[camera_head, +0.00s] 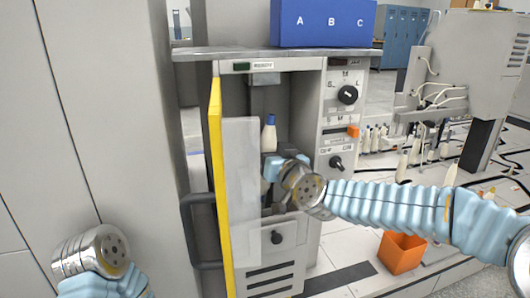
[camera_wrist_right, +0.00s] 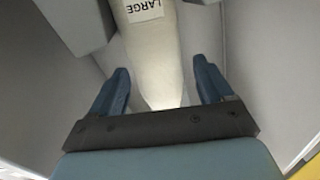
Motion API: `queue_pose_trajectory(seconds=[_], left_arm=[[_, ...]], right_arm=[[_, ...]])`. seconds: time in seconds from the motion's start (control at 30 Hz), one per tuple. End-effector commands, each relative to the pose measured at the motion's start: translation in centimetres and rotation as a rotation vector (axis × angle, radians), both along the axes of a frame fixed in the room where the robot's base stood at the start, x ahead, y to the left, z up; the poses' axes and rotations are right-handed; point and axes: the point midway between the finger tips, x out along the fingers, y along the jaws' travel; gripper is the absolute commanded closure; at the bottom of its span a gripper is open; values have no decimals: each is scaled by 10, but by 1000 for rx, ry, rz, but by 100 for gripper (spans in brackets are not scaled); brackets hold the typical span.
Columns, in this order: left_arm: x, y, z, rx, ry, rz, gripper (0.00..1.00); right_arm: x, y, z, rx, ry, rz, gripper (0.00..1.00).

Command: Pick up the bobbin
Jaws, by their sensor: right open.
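The bobbin (camera_head: 269,134) stands upright inside the narrow open cabinet, with its blue tip and pale upper body showing in the head view. My right gripper (camera_head: 272,165) reaches into the cabinet from the right and hides part of the bobbin's lower body. In the right wrist view the cream bobbin (camera_wrist_right: 154,55), with a label reading LARGE, lies between the two blue fingers of my right gripper (camera_wrist_right: 163,88). A gap shows on each side, so the fingers are open around it. My left arm's end shows at the lower left of the head view; its fingers are not visible.
The cabinet's yellow-edged door (camera_head: 215,160) stands open at the left of the opening. A control panel with knobs (camera_head: 347,95) is at its right. A blue box marked A B C (camera_head: 322,22) sits on top. An orange bin (camera_head: 402,252) stands on the floor at right.

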Motion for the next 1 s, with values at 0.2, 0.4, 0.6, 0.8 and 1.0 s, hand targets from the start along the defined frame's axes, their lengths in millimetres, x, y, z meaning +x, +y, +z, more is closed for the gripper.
queue_pose_trajectory(seconds=[0.2, 0.4, 0.6, 0.8, 1.0], left_arm=[[0, 0, 3, 0, 1, -1, 65], [0, 0, 3, 0, 1, -1, 65], [0, 0, 3, 0, 1, 0, 65], [0, 0, 3, 0, 1, 0, 65], [0, 0, 2, 0, 1, 0, 65]], right_arm=[[10, 5, -1, 0, 0, 0, 20], [9, 4, -1, 0, 0, 0, 34], [9, 4, -1, 0, 0, 0, 65], [9, 4, 0, 0, -1, 0, 79], [8, 4, 2, 0, -2, 0, 79]])
